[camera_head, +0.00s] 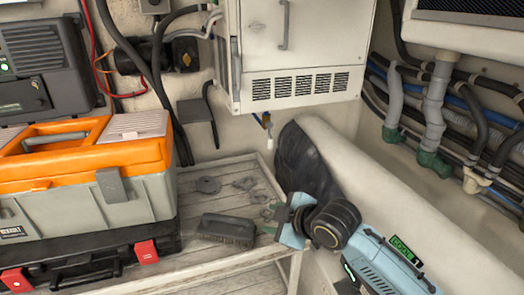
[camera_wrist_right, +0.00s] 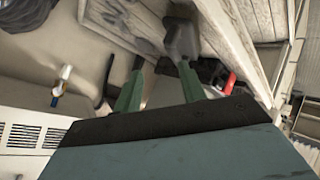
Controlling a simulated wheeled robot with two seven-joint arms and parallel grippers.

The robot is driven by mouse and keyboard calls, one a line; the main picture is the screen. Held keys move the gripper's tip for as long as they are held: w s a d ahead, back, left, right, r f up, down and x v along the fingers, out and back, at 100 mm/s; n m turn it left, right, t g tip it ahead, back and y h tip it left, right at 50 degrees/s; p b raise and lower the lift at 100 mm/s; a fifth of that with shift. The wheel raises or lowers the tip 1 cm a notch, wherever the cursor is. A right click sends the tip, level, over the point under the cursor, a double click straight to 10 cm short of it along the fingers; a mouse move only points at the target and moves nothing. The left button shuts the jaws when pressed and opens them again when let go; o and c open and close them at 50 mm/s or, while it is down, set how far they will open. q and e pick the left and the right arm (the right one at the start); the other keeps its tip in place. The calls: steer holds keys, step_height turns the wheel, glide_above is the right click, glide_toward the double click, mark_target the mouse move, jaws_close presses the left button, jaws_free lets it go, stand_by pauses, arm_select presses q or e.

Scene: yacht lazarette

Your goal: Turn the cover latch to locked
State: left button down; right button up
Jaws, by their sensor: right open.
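A white cabinet (camera_head: 300,45) hangs on the wall at the top middle of the head view, with a slim grey vertical handle (camera_head: 284,25) on its front. No part is clearly readable as the cover latch, and its setting cannot be told. My right gripper (camera_head: 268,219) is open, low over the slatted shelf, near the right end of a dark brush (camera_head: 226,229). In the right wrist view its green fingers (camera_wrist_right: 158,78) are apart, with the brush (camera_wrist_right: 184,38) beyond the right fingertip. Nothing shows held. My left gripper is not in view.
An orange and grey toolbox (camera_head: 85,175) stands on a black case (camera_head: 95,262) with red latches at left. Small dark parts (camera_head: 208,185) lie on the shelf (camera_head: 205,270). Hoses (camera_head: 435,105) run along the right wall. A brass-coloured fitting (camera_head: 265,120) hangs below the cabinet.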

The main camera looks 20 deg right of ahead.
step_height(320, 180, up, 8)
steer(key=w+n+y, duration=0.1)
steer(key=w+n, duration=0.1)
steer(key=n+t+y, duration=0.2)
steer(key=n+t, duration=0.4)
steer(key=n, duration=0.2)
glide_toward(259, 27)
steer(key=p+x, duration=0.3)
steer(key=x, duration=0.6)
jaws_close()
